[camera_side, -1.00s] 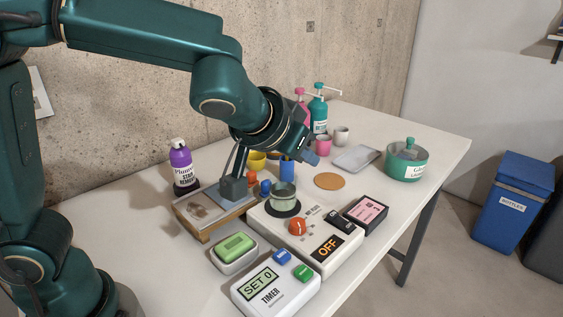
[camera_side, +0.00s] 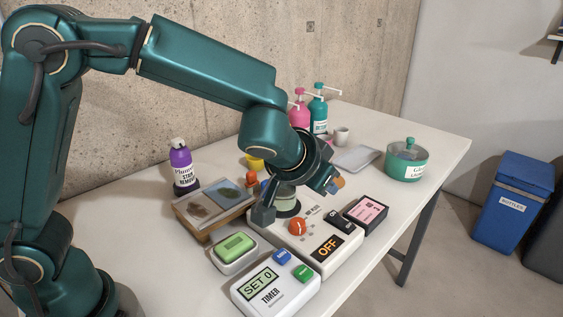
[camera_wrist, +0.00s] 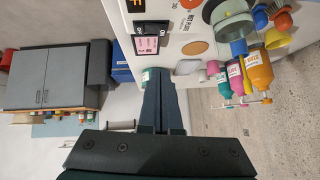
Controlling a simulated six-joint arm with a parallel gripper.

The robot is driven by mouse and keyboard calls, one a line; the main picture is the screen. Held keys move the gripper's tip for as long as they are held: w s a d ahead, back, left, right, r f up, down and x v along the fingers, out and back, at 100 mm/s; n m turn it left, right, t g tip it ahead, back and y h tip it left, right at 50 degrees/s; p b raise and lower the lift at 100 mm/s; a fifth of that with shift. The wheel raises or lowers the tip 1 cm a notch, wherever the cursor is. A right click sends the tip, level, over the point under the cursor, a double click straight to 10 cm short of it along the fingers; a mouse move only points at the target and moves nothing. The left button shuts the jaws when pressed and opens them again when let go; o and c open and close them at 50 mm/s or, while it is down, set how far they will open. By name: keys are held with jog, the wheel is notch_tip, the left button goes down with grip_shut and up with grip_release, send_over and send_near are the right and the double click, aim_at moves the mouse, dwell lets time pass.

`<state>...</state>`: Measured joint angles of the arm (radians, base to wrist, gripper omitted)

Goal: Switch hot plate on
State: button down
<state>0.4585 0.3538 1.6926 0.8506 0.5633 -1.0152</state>
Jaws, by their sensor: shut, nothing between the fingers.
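The white hot plate (camera_side: 277,231) lies on the table. Its dark display (camera_side: 327,247) reads OFF in orange. An orange-red knob (camera_side: 297,226) sits on its top, and a black rocker switch (camera_side: 341,222) lies by its right corner. A glass beaker (camera_side: 285,196) stands on its round black heating surface, partly hidden by my wrist. In the wrist view the beaker (camera_wrist: 232,22) is at the upper right. My gripper (camera_side: 331,187) is shut and empty, behind and above the hot plate; its fingers (camera_wrist: 158,75) also show in the wrist view.
A timer (camera_side: 268,290) reading SET 0 and a green-topped box (camera_side: 235,248) stand in front. A black box with a pink label (camera_side: 368,211) is beside the hot plate. Pump bottles (camera_side: 318,112) and a green pot (camera_side: 406,163) stand behind. A wooden tray (camera_side: 205,230) is left.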

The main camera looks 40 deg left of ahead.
send_over(336, 212)
jog(key=s, duration=0.2)
jog(key=f, duration=0.4)
jog(key=shift+s+d+f, duration=0.15)
jog(key=shift+d, duration=0.2)
notch_tip(336, 212, down, 2)
jog(key=shift+s+a+f, duration=0.1)
jog(key=shift+s, duration=0.05)
jog(key=shift+a+f, duration=0.1)
jog(key=shift+f, duration=0.6)
jog(key=shift+a+f+h, duration=0.2)
jog(key=shift+f+h, duration=0.1)
jog(key=shift+h, duration=0.1)
jog(key=shift+d, duration=0.1)
jog(key=shift+d+r, duration=0.25)
jog(key=shift+d, duration=0.45)
